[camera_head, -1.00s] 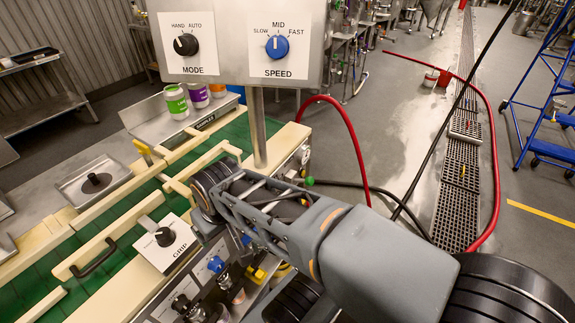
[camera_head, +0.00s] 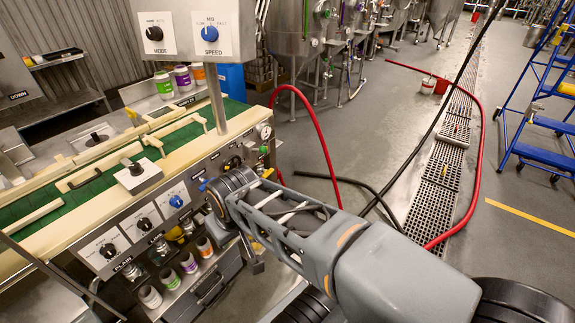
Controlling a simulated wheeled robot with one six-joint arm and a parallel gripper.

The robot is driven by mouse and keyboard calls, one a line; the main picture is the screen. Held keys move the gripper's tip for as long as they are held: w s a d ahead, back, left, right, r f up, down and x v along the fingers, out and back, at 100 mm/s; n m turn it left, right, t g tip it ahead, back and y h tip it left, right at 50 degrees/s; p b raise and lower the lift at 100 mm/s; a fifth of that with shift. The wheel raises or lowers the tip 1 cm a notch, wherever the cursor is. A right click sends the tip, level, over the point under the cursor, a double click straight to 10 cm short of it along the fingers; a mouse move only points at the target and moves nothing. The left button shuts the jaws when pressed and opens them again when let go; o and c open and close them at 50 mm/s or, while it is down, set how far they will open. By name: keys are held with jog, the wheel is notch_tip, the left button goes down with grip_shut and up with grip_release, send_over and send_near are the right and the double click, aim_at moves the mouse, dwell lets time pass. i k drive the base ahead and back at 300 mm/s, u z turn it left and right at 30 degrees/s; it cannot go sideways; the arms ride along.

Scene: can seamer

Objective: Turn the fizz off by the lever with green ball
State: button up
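The seamer's front panel (camera_head: 205,168) runs along the machine's right side, with a round gauge (camera_head: 265,131) near its right end. A small green ball (camera_head: 264,150) shows just below the gauge; it is too small to tell how its lever is turned. My grey arm reaches in from the lower right, and its dark round wrist lies against the panel in the picture, left of and below the green ball. I cannot tell whether anything touches the panel.
Knobs (camera_head: 143,224) line the panel, and several small cans (camera_head: 188,263) stand on a shelf below. A red hose (camera_head: 318,130) and a dark hose (camera_head: 345,182) run right of the machine. Blue steps (camera_head: 545,155) stand at far right.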

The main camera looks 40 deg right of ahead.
aim_at(262, 150)
jog(key=z, duration=0.55)
jog(key=i, duration=0.75)
jog(key=z, duration=1)
jog(key=k, duration=0.55)
jog(key=u, duration=1.05)
jog(key=i, duration=0.5)
jog(key=z, duration=0.05)
